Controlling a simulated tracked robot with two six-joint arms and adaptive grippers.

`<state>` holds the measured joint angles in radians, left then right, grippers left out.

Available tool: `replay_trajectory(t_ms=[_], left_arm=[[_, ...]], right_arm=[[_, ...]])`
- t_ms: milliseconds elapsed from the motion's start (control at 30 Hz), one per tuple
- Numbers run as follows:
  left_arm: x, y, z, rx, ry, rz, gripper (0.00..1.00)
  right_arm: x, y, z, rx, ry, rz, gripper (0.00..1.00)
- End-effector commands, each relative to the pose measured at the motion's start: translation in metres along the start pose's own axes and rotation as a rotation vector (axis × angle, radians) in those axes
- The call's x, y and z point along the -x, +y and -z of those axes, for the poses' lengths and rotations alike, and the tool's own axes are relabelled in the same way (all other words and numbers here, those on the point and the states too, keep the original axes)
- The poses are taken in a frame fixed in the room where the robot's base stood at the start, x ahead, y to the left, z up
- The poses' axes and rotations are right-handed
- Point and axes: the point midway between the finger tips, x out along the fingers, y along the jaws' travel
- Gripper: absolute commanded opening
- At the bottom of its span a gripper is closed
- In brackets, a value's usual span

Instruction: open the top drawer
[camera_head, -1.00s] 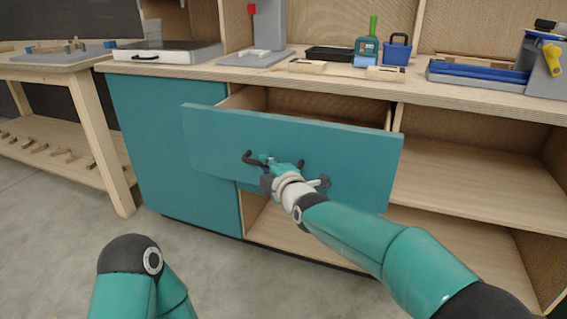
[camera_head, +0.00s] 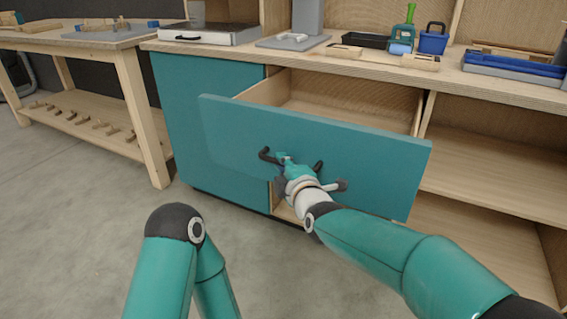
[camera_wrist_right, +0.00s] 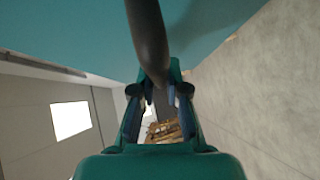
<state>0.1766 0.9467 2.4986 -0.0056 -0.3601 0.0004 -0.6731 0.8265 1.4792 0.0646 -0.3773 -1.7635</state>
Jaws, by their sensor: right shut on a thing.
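The top drawer (camera_head: 375,152) has a teal front and stands pulled out from the wooden workbench, with its pale wooden inside (camera_head: 345,98) showing from above. A dark bar handle (camera_head: 266,155) is on its front, partly hidden by my right gripper (camera_head: 285,164). My right gripper is shut on the handle. In the right wrist view the dark handle (camera_wrist_right: 148,40) runs down between the fingers (camera_wrist_right: 158,100), close to the teal drawer front (camera_wrist_right: 75,30). My left arm shows at the lower left in the head view, but its gripper is out of view.
A teal cabinet door (camera_head: 205,130) is left of the drawer. Open shelves (camera_head: 490,155) are at the right. The worktop holds a blue basket (camera_head: 433,40), a green bottle (camera_head: 403,36) and a black tray (camera_head: 365,40). Clear grey floor (camera_head: 90,230) lies in front.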

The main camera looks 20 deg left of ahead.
Motion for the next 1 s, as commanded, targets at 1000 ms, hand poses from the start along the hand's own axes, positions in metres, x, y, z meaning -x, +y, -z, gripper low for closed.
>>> replay_trajectory(t_ms=[1000], left_arm=[[0.000,0.000,0.000,0.000,0.000,0.000,0.40]], right_arm=[[0.066,-0.002,0.003,0.000,0.006,0.007,0.39]])
